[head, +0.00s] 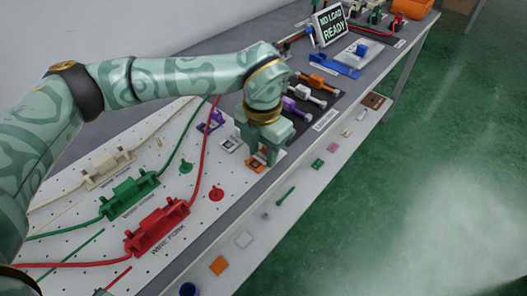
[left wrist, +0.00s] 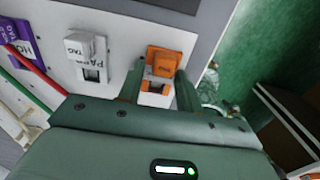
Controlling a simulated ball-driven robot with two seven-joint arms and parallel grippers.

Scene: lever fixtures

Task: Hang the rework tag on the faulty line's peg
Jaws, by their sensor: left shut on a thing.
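My left gripper (head: 266,158) reaches down to the near edge of the white pegboard and is shut on an orange tag (head: 257,165). The tag also shows between the fingers in the left wrist view (left wrist: 162,62), still at its slot in the board; its lettering is unreadable. Cream (head: 158,141), green (head: 186,167) and red (head: 216,194) pegs stand beside cream (head: 107,168), green (head: 128,198) and red (head: 157,229) fixtures. No tag shows on these pegs. I cannot tell which line is faulty. My right gripper is out of view.
A white PASS tag (left wrist: 86,46) and a purple HOLD tag (left wrist: 22,55) sit beside the orange one. Several coloured handles (head: 300,97) lie beyond my gripper, before a sign (head: 330,24) reading NO LOAD READY. Cables (head: 203,150) run across the board.

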